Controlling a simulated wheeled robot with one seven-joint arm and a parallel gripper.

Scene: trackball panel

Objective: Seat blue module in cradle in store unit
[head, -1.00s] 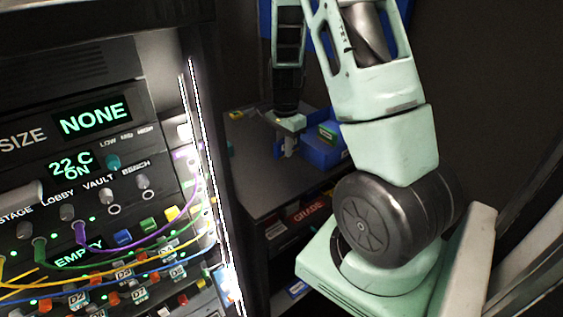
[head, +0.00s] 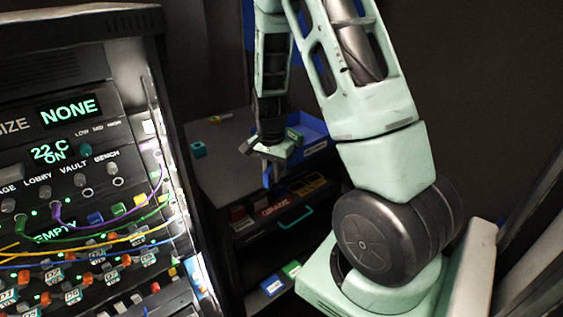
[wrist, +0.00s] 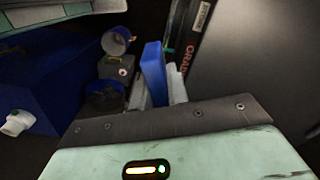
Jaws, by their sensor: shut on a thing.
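My gripper (head: 268,165) points down at the front edge of the store unit (head: 225,165), just above its open front. It is shut on the blue module (wrist: 154,72), a flat upright block between the two pale fingers in the wrist view. In the head view, the blue module (head: 267,178) shows as a small blue piece below the fingers. The cradle cannot be made out for certain in either view.
A blue bin (head: 310,140) and a teal cube (head: 198,150) are on the unit's top. Below are a red-labelled front (head: 282,207), a teal handle (head: 296,220) and a shelf with blue and green pieces (head: 272,286). The lit cabled panel (head: 90,190) stands left.

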